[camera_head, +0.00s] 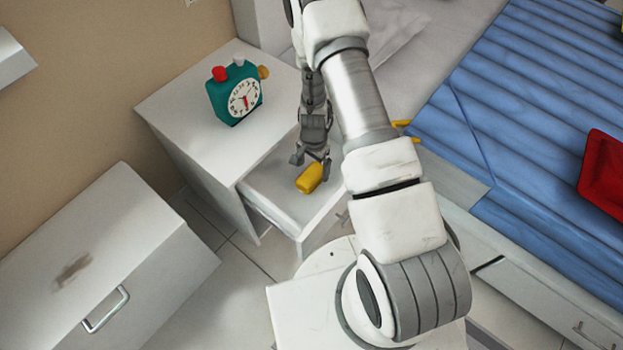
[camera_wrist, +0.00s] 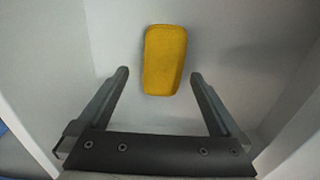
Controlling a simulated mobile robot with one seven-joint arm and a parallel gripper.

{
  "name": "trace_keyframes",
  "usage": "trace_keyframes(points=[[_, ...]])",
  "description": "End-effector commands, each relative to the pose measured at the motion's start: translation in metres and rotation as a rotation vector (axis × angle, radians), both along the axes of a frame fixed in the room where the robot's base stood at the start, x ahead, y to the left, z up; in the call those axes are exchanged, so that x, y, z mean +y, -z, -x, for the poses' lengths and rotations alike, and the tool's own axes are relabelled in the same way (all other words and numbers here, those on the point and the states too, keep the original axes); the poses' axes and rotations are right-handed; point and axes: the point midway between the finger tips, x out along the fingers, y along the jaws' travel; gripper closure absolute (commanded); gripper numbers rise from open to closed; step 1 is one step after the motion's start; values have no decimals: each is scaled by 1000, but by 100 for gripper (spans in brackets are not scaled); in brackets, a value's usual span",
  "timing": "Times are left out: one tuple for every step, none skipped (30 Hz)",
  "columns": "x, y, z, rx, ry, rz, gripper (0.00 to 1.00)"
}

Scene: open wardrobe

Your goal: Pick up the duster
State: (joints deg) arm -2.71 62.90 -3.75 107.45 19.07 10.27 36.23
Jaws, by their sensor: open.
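The duster is most likely the small yellow block-like thing (camera_head: 309,178) lying in the open drawer of the white nightstand. In the wrist view the yellow duster (camera_wrist: 165,60) lies on the drawer floor, beyond and between the fingertips. My gripper (camera_head: 312,159) is over the drawer, pointing down, just above the duster. In the wrist view my gripper (camera_wrist: 159,74) is open, with one finger to each side and nothing held. The duster's far end shows clear of the fingers. Whether the fingertips are level with the duster I cannot tell.
The drawer (camera_head: 262,196) has walls close around my gripper. A teal alarm clock (camera_head: 236,95) stands on the nightstand top (camera_head: 180,95). A white cabinet (camera_head: 110,270) is at the lower left. A bed with a blue cover (camera_head: 530,110) and a red item (camera_head: 606,170) is at the right.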

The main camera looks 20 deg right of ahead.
Motion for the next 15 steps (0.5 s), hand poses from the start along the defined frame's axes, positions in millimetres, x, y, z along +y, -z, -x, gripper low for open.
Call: trace_keyframes(points=[[0, 3, 0, 0, 0, 0, 0], [0, 4, 0, 0, 0, 0, 0], [0, 6, 0, 0, 0, 0, 0], [0, 7, 0, 0, 0, 0, 0], [1, 9, -1, 0, 0, 0, 0], [1, 13, -1, 0, 0, 0, 0], [2, 17, -1, 0, -1, 0, 0], [2, 21, -1, 1, -1, -1, 0], [3, 28, -1, 1, -1, 0, 0], [4, 33, -2, 1, -1, 0, 0], [4, 37, -3, 1, -1, 0, 0], [4, 44, -3, 1, -1, 0, 0], [4, 48, -3, 1, -1, 0, 0], [4, 51, -3, 1, -1, 1, 0], [4, 55, -3, 0, -1, 0, 0]])
